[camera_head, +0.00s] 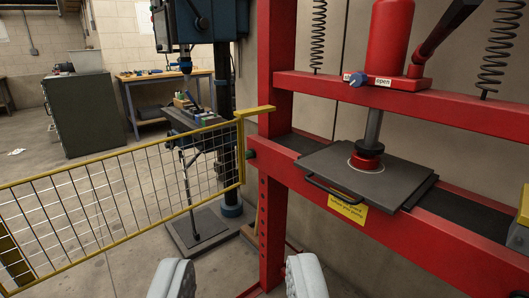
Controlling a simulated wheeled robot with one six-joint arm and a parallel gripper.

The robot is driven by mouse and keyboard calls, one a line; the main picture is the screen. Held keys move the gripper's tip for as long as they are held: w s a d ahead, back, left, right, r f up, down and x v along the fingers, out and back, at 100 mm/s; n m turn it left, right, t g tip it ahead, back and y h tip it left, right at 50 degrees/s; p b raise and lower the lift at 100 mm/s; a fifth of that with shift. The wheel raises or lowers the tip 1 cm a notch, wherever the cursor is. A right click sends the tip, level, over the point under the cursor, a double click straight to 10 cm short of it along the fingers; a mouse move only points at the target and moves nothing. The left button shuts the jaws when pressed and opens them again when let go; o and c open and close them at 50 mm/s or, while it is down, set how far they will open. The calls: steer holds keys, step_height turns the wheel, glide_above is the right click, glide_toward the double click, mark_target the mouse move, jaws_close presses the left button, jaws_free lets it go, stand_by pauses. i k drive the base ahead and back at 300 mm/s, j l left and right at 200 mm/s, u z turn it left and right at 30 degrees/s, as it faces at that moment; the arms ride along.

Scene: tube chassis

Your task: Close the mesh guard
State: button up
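The mesh guard (112,192) is a yellow frame with wire mesh. It stands swung out to the left of the red press (275,150), and its right end meets the press's left post. The press opening in front of the plate is uncovered. My gripper (240,277) shows at the bottom edge as two pale grey fingers, spread wide apart with nothing between them. It is in front of the press's left post and to the right of most of the guard, not touching it as far as I can see.
A grey plate (395,180) with a black handle lies under the press ram. A yellow label (347,208) hangs below it. A drill press (222,110) stands behind the guard. A green cabinet (85,112) and a workbench (165,77) are farther back left.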

mark_target(11, 257)
steer(key=z, duration=0.55)
steer(key=i+j+z, duration=0.1)
steer(key=j+z, duration=1.25)
steer(key=k+j, duration=0.1)
steer(key=j, duration=0.3)
steer(key=j+z, duration=0.1)
steer(key=j, duration=0.3)
steer(key=k+j, duration=0.15)
steer(key=j, duration=0.25)
steer(key=k+j+z, duration=0.1)
steer(key=j, duration=0.3)
steer(key=k+j, duration=0.1)
steer(key=j, duration=0.3)
steer(key=k+j+z, duration=0.1)
steer(key=j, duration=0.3)
steer(key=k+j, duration=0.15)
steer(key=j, duration=0.25)
steer(key=k+j+z, duration=0.1)
steer(key=j, duration=0.3)
